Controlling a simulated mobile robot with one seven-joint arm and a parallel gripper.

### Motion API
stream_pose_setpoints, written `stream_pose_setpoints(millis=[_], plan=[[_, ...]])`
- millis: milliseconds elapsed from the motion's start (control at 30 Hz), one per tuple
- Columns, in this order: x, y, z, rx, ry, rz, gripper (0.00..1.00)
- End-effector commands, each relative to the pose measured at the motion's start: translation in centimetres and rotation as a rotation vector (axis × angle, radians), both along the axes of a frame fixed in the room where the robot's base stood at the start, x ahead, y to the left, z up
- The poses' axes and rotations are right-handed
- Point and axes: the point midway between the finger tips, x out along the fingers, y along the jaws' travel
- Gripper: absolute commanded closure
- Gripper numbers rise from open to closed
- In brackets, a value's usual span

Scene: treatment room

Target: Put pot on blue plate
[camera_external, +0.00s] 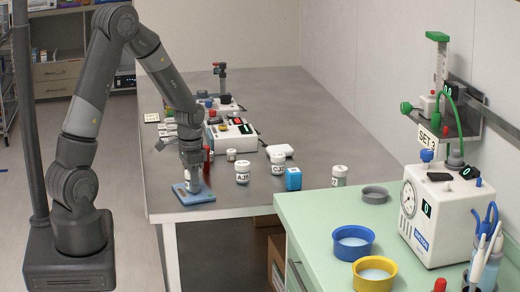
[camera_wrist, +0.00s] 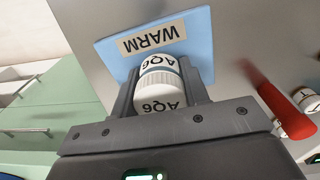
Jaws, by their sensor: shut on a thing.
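A white pot with a ribbed lid and the label AQ6 (camera_wrist: 158,92) is between the two fingers of my gripper (camera_wrist: 160,80) in the wrist view. My gripper (camera_external: 194,168) is shut on it and points down. The blue plate (camera_wrist: 197,32), marked WARM, lies under the pot in the wrist view. In the external view the blue plate (camera_external: 206,196) is at the table's near left corner, with the pot (camera_external: 194,185) upright over it. I cannot tell whether the pot's base touches the plate.
Other white pots, such as A35 (camera_external: 243,175) and one more (camera_external: 278,164), stand to the right with a blue block (camera_external: 293,179). A device with lit displays (camera_external: 232,136) is behind my gripper. A green counter (camera_external: 310,215) is at the right. The table's back is mostly clear.

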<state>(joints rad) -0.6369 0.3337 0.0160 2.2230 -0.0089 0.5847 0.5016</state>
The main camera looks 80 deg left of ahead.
Motion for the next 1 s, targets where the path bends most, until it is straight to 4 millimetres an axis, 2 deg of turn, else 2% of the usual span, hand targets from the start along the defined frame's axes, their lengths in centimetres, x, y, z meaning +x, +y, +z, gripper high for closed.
stream_pose_setpoints(millis=[267,300,533,833,1000], plan=[[0.0,0.0,-0.3,0.0,0.001,0.0,0.81],[0.0,0.0,-0.3,0.0,0.001,0.0,0.57],[0.0,0.0,-0.2,0.0,0.0,0.0,0.38],[0.0,0.0,0.0,0.001,-0.001,0.0,0.37],[0.1,0.0,1.8,0.003,-0.004,0.0,0.37]])
